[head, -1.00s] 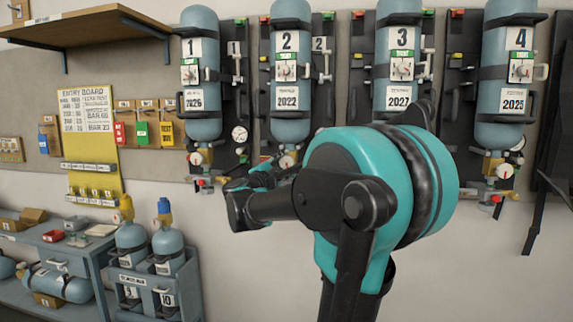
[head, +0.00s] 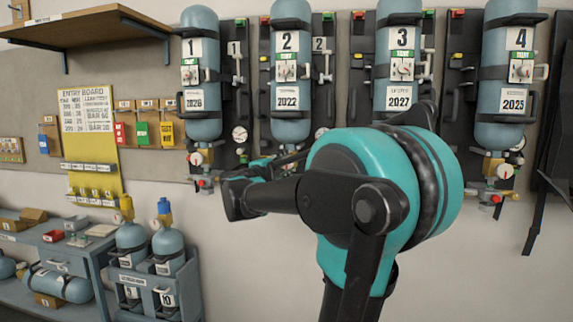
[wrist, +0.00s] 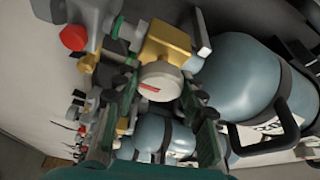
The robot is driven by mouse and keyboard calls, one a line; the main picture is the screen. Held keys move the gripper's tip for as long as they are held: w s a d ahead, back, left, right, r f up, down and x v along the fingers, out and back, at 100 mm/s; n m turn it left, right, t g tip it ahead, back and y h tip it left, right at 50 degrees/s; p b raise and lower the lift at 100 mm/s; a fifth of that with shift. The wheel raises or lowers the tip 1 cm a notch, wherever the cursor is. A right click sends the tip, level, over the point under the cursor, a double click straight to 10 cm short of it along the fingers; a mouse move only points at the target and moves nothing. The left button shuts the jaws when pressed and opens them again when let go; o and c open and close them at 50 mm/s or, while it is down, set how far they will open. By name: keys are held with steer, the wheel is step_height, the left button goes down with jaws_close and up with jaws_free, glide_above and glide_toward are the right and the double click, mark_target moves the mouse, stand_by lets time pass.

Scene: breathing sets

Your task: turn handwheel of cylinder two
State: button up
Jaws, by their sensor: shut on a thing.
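Cylinder two (head: 291,70) is a blue-grey bottle strapped upright to the wall board, valve end down. In the head view, my gripper (head: 283,165) is at the valve below cylinder two, where the handwheel is mostly hidden by my gripper and arm.
Cylinder one (head: 201,80) hangs to the left, cylinder three (head: 398,60) and cylinder four (head: 508,70) to the right. A red knob (wrist: 74,37) is close by on the left in the wrist view. Two bottles stand in a rack (head: 150,285) at lower left.

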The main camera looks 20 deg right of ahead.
steer(key=o, duration=1.2)
steer(key=shift+c, duration=0.2)
steer(key=shift+s+a, duration=0.1)
steer(key=v, duration=1.1)
steer(key=shift+s+a, duration=0.25)
steer(key=shift+a, duration=0.05)
steer(key=shift+w, duration=0.1)
